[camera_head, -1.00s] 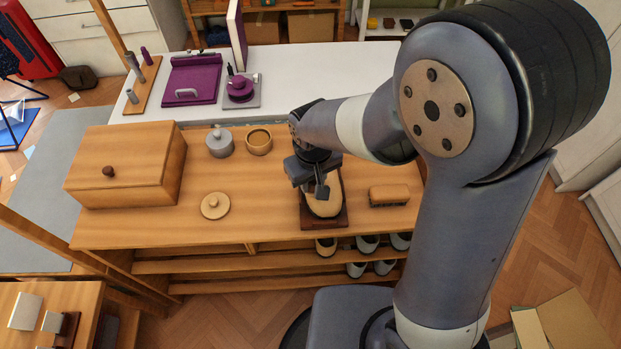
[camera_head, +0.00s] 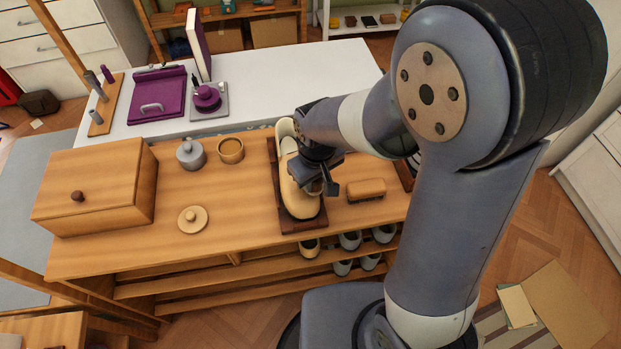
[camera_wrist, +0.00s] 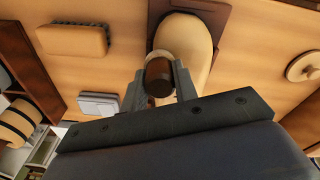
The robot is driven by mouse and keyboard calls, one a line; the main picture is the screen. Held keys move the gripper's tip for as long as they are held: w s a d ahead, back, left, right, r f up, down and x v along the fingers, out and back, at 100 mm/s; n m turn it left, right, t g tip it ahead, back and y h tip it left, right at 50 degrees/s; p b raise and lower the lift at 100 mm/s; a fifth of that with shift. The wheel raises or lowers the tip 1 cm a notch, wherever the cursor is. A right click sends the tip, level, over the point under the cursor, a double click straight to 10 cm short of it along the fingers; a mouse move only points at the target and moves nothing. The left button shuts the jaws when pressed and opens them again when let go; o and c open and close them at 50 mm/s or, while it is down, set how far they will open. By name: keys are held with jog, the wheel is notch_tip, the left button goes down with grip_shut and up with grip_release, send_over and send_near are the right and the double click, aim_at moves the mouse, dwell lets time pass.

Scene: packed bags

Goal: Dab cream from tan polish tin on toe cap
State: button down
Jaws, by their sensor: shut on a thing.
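A tan shoe (camera_head: 294,197) rests on a dark brown stand (camera_head: 303,226), its rounded toe cap toward the table's front edge. It also shows in the wrist view (camera_wrist: 185,38). My gripper (camera_head: 328,186) is shut on a small brown round-ended thing (camera_wrist: 158,76), perhaps a dauber handle, low over the toe cap's right side. I cannot tell whether its lower end touches the shoe. The open tan polish tin (camera_head: 231,152) stands left of the shoe. A tan knobbed lid (camera_head: 193,220) lies on the table in front of it.
A grey lidded tin (camera_head: 190,155) stands left of the open tin. A large wooden box (camera_head: 95,190) fills the table's left end. A brush (camera_head: 366,189) lies right of the shoe. Shoes stand on the shelf below. The table front around the lid is clear.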

jog(key=shift+a, duration=0.15)
jog(key=shift+s+a+r, duration=0.1)
jog(key=shift+s+a, duration=0.15)
jog(key=shift+a, duration=0.75)
jog(key=shift+s+a+f, duration=0.1)
jog(key=shift+s+a, duration=0.1)
jog(key=shift+a, duration=0.8)
jog(key=shift+s+a+r, duration=0.1)
jog(key=shift+s+a, duration=0.15)
jog(key=shift+a, duration=0.85)
jog(key=shift+w+d, duration=0.25)
jog(key=shift+d, duration=0.85)
jog(key=shift+w+d, duration=0.25)
jog(key=shift+d, duration=0.85)
jog(key=shift+w+d, duration=0.25)
jog(key=shift+d, duration=0.85)
jog(key=shift+s+a, duration=0.25)
jog(key=shift+a, duration=0.85)
jog(key=shift+s+a, duration=0.25)
jog(key=shift+a, duration=0.85)
jog(key=shift+s+a, duration=0.25)
jog(key=shift+a, duration=0.85)
jog(key=shift+s+d+r+p, duration=0.1)
jog(key=shift+s+r+p, duration=0.05)
jog(key=shift+r+p, duration=1.15)
jog(key=shift+s+r+p, duration=0.1)
jog(key=shift+r+p, duration=0.65)
jog(key=shift+r, duration=0.9)
jog(key=shift+r, duration=0.1)
